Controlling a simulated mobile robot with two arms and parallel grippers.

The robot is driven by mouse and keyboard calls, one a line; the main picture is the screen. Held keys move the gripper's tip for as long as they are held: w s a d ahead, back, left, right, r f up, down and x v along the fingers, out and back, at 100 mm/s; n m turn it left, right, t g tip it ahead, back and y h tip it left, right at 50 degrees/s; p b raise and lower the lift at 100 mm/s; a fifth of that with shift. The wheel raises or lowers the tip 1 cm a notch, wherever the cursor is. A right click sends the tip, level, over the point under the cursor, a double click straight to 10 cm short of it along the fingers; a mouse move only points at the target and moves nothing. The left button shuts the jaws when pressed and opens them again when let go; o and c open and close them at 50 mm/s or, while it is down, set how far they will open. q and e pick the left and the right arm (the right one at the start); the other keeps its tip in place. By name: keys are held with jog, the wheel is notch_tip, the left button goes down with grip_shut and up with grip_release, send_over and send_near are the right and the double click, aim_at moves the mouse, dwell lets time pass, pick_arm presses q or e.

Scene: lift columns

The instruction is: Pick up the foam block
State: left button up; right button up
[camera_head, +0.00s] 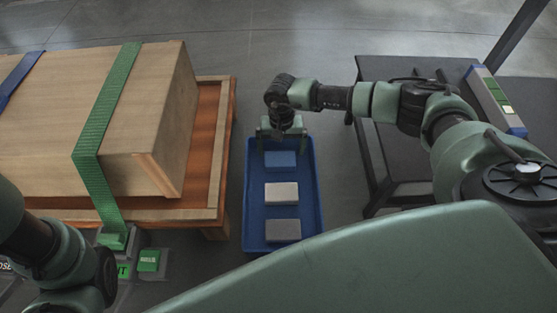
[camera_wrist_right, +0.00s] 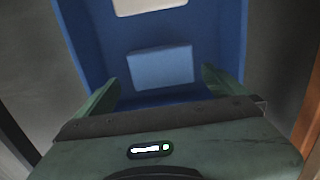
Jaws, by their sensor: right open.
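Three blocks lie in a row in a blue tray (camera_head: 252,205): a blue block (camera_head: 280,160) at the far end, a pale block (camera_head: 282,193) in the middle and a grey block (camera_head: 283,230) nearest me. I cannot tell by material which one is foam. My right gripper (camera_head: 283,143) is open and empty at the tray's far end, close to the blue block. In the right wrist view, the blue block (camera_wrist_right: 160,67) lies ahead of and between the spread fingers, not gripped. The pale block (camera_wrist_right: 150,5) is cut off at the top. My left gripper is out of view.
A large wooden crate (camera_head: 135,110) with green and blue straps stands on a pallet (camera_head: 222,150) left of the tray. Green-topped boxes (camera_head: 148,261) sit at lower left.

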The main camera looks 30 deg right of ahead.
aim_at(280, 159)
notch_tip(280, 159, down, 5)
jog(key=b, duration=0.5)
jog(key=shift+w+a+f, duration=0.1)
jog(key=shift+f, duration=0.1)
jog(key=shift+r, duration=0.1)
jog(key=shift+c, duration=0.3)
jog(key=c, duration=1)
